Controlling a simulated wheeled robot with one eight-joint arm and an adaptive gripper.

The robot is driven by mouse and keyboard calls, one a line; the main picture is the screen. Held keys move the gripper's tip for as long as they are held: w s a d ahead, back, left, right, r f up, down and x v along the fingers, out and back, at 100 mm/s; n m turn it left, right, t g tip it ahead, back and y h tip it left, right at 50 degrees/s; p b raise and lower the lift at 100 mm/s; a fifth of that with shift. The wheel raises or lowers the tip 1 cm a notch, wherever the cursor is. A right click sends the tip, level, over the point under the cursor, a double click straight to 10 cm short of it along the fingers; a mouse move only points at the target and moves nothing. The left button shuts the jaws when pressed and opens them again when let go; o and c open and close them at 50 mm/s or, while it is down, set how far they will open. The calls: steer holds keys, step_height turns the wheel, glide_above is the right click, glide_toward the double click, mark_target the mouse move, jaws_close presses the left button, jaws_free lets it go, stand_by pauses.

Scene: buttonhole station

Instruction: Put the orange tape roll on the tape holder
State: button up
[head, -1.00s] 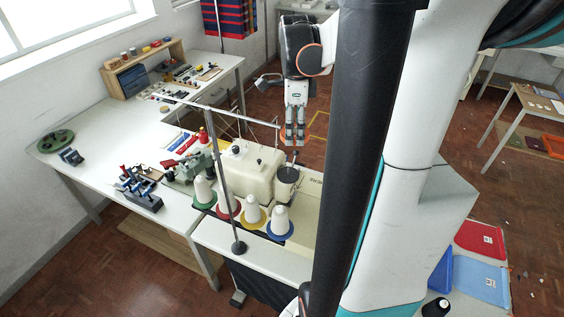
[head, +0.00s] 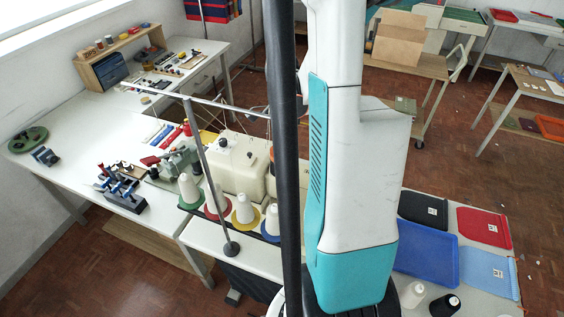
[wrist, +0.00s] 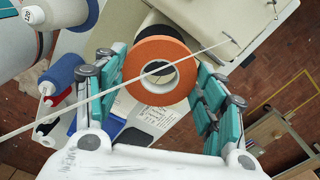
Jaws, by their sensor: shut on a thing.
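The orange tape roll (wrist: 181,62) is a flat ring with a pale core, seen in the wrist view between the fingers of my gripper (wrist: 160,70). The gripper is shut on it, with one teal-padded finger on each side. A thin pale rod crosses the picture in front of the roll. In the head view my gripper is hidden behind my own arm and column. I cannot tell for sure which thing is the tape holder.
A cream sewing machine (head: 240,165) stands on the table, with several thread cones (head: 243,210) in front of it. A thin metal thread stand (head: 205,160) rises beside them. A blue fixture (head: 124,198) and a green reel (head: 28,139) stand at left. Trays (head: 428,250) lie at right.

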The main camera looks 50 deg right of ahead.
mark_target(282, 161)
steer(key=shift+f+b, duration=0.3)
steer(key=shift+f, duration=2.45)
steer(key=shift+f, duration=0.2)
steer(key=o, duration=0.9)
steer(key=shift+r, duration=0.1)
step_height(282, 161, up, 12)
steer(key=shift+r+p, duration=0.15)
steer(key=shift+p, duration=0.7)
